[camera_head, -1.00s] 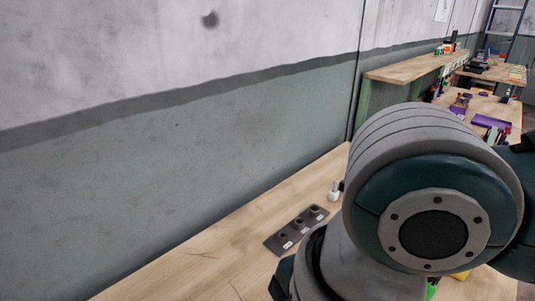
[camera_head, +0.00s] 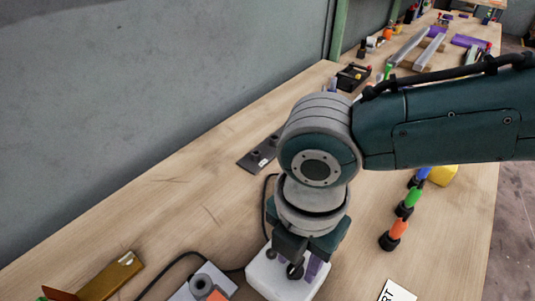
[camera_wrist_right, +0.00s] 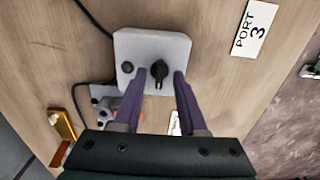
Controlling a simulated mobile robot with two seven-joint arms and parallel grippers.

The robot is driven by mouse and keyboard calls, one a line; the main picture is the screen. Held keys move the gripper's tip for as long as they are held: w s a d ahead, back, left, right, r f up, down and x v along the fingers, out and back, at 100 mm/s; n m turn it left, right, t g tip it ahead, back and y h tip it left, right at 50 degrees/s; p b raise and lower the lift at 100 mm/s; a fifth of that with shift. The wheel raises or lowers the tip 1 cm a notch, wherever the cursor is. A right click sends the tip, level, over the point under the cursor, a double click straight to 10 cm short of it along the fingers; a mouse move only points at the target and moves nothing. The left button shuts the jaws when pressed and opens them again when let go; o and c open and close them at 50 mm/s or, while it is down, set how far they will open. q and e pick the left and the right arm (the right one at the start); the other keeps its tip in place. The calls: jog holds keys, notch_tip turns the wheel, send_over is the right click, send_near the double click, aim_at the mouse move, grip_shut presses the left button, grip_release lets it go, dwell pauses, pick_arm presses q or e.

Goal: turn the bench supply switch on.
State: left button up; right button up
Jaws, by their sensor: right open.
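The bench supply appears to be the white box (camera_head: 263,277) low in the head view; it also shows in the right wrist view (camera_wrist_right: 135,44). It has a black rotary switch knob (camera_wrist_right: 159,71) on top and a small round black part (camera_wrist_right: 127,67) beside it. My right gripper (camera_wrist_right: 161,82) points down over the box, open. Its two purple fingers lie on either side of the knob, with a gap to each side. Whether they touch the box top is unclear. In the head view the right gripper (camera_head: 307,270) partly hides the box. My left gripper is out of view.
Black cables run from the box across the wooden bench (camera_head: 175,195). A grey plate with a round part (camera_head: 201,284) and a brass-coloured block (camera_head: 112,277) lie to the left. A dark panel (camera_head: 258,155) is behind. Coloured plugs (camera_head: 398,229) and a "PORT 3" label (camera_wrist_right: 250,28) are right.

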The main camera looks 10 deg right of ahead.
jog(key=shift+f, duration=0.2)
jog(key=shift+c, duration=0.3)
grip_shut()
